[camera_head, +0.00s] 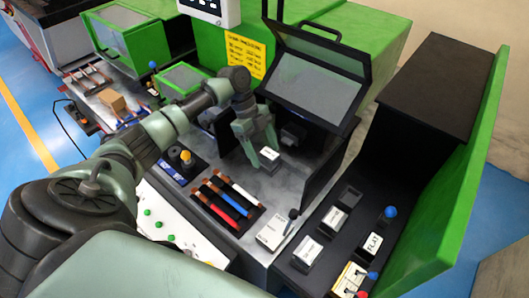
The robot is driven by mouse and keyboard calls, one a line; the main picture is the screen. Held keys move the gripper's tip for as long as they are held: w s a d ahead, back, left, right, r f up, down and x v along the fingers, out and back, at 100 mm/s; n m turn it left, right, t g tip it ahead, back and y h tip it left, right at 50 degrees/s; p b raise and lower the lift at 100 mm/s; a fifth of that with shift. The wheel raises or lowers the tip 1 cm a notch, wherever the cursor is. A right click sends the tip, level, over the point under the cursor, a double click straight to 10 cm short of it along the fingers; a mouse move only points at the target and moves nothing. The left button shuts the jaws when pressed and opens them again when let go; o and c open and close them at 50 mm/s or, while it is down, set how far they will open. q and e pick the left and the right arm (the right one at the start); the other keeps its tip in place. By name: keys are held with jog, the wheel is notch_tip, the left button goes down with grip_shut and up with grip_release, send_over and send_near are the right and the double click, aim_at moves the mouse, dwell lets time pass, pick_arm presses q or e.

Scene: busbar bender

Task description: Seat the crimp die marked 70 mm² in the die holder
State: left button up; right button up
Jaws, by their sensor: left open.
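My left gripper (259,144) reaches in from the left and points down in front of the machine's open hood. Its fingers are open. A small dark block with a white label (269,154) sits right below the fingertips; its marking is too small to read, and I cannot tell whether the fingers touch it. More labelled dies lie on the black shelf at right: one (334,219), a second (308,251) and one by a blue knob marked FLAT (371,245). I cannot make out 70 mm² on any. A dark block (293,134) under the hood may be the die holder. My right gripper is not in view.
The hood's clear panel (316,90) stands raised behind the gripper. A dark side plate (325,165) is to its right. A rack of coloured bars (228,202) and a white labelled box (272,232) lie in front. An empty-looking recess (350,196) is on the shelf.

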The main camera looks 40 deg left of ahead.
pick_arm(q)
jog(key=b+v, duration=0.1)
jog(key=v, duration=0.6)
jog(key=shift+c, duration=0.3)
